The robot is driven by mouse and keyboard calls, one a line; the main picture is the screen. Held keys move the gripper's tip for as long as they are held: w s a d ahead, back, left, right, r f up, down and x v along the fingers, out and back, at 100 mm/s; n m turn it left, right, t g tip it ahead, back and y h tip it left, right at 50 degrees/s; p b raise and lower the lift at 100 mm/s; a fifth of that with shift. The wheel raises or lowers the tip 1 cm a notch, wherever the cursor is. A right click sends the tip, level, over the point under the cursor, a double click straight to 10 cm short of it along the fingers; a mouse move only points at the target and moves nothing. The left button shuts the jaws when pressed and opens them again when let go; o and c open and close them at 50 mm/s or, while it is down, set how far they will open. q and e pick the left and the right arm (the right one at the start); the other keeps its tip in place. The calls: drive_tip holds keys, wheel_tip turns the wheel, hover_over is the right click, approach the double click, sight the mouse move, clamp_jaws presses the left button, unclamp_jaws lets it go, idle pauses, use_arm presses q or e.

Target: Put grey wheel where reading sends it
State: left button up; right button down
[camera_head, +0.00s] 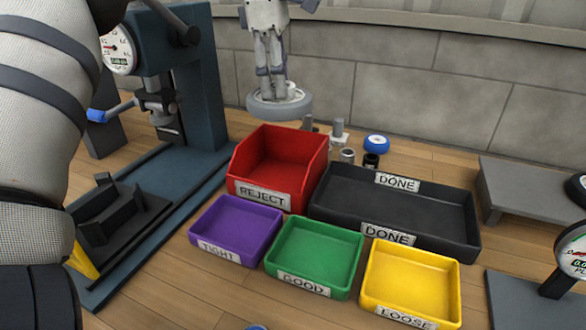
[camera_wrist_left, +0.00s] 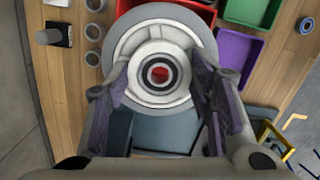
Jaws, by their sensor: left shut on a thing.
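My left gripper (camera_head: 271,75) is shut on the grey wheel (camera_head: 265,106) and holds it in the air, behind and above the red REJECT bin (camera_head: 308,158). In the left wrist view the grey wheel (camera_wrist_left: 125,45) fills the middle, between the fingers (camera_wrist_left: 160,95). The purple TIGHT tray (camera_head: 234,222), green GOOD tray (camera_head: 318,247) and yellow LOOSE tray (camera_head: 412,277) stand in front, empty. A black DONE tray (camera_head: 462,238) lies behind them, empty. A dial gauge (camera_head: 119,52) sits on the press at left; its reading is too small to tell. My right gripper is out of view.
A dark blue press (camera_head: 192,95) with a black fixture (camera_head: 112,212) stands at left. A blue wheel (camera_head: 376,144) and small metal parts (camera_head: 347,155) lie behind the DONE tray. A grey stand (camera_head: 530,195) and a second gauge (camera_head: 574,250) are at right. A stone wall closes the back.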

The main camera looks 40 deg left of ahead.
use_arm(q)
drive_tip(key=f, duration=1.7)
drive_tip(key=shift+s, duration=0.25)
drive_tip(key=shift+f, duration=0.1)
drive_tip(key=o, duration=1.5)
drive_tip(key=shift+f, duration=0.1)
wheel_tip(320, 180, up, 12)
drive_tip(key=a, duration=0.1)
drive_tip(key=shift+s+a, duration=0.15)
drive_tip(key=shift+s, duration=0.25)
